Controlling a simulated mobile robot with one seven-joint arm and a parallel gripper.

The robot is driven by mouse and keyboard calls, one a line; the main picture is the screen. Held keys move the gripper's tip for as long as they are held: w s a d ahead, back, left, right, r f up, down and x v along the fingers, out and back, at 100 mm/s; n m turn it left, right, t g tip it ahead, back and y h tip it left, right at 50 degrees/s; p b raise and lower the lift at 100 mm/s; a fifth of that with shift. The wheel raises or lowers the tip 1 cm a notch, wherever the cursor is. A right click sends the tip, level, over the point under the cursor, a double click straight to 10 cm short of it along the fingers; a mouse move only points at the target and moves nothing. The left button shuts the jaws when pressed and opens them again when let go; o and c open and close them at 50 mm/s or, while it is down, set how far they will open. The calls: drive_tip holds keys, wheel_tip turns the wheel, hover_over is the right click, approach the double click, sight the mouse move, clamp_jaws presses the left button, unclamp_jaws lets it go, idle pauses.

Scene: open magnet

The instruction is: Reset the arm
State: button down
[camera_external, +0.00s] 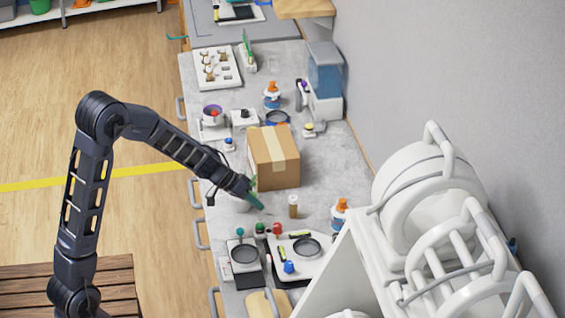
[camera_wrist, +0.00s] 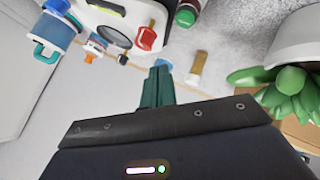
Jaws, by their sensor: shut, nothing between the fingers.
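My black arm reaches from the left over the lab bench (camera_external: 225,105) in the external view. My gripper (camera_external: 258,204), with green fingers, hangs over the bench just in front of the cardboard box (camera_external: 280,160). In the wrist view my gripper (camera_wrist: 158,72) has its green fingers together, with nothing between them. A small amber vial with a pale cap (camera_external: 293,206) stands on the bench to the right of the fingers, apart from them. The vial also shows in the wrist view (camera_wrist: 197,68), beyond the fingertips.
A white pot (camera_wrist: 298,40) with a green plant (camera_wrist: 285,92) is close on the right in the wrist view. Orange-capped bottles (camera_external: 340,214), scales (camera_external: 244,255) and small red and green jars crowd the bench. A large white machine (camera_external: 440,215) stands at the right.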

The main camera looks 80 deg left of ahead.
drive_tip(key=shift+r, duration=0.15)
drive_tip(key=shift+d+r, duration=0.1)
drive_tip(key=shift+d, duration=0.05)
drive_tip(key=s+d+r+m+g+h, duration=0.1)
drive_tip(key=s+d+r, duration=0.35)
drive_tip(key=d, duration=0.35)
drive_tip(key=s+d+r+m+g, duration=0.1)
drive_tip(key=s+d+r+m, duration=0.15)
drive_tip(key=d+r, duration=0.35)
drive_tip(key=s+d+r+m+g+h, duration=0.1)
drive_tip(key=s+d+r, duration=0.3)
drive_tip(key=d, duration=0.5)
drive_tip(key=s+d+r+y, duration=0.1)
drive_tip(key=s+d+y, duration=0.1)
drive_tip(key=s, duration=1)
drive_tip(key=s+d+r+g+y, duration=0.1)
drive_tip(key=s+d, duration=0.4)
drive_tip(key=s, duration=0.7)
drive_tip(key=shift+s+d+r+m+y, duration=0.2)
drive_tip(key=shift+r+m+y, duration=0.3)
drive_tip(key=shift+y, duration=0.4)
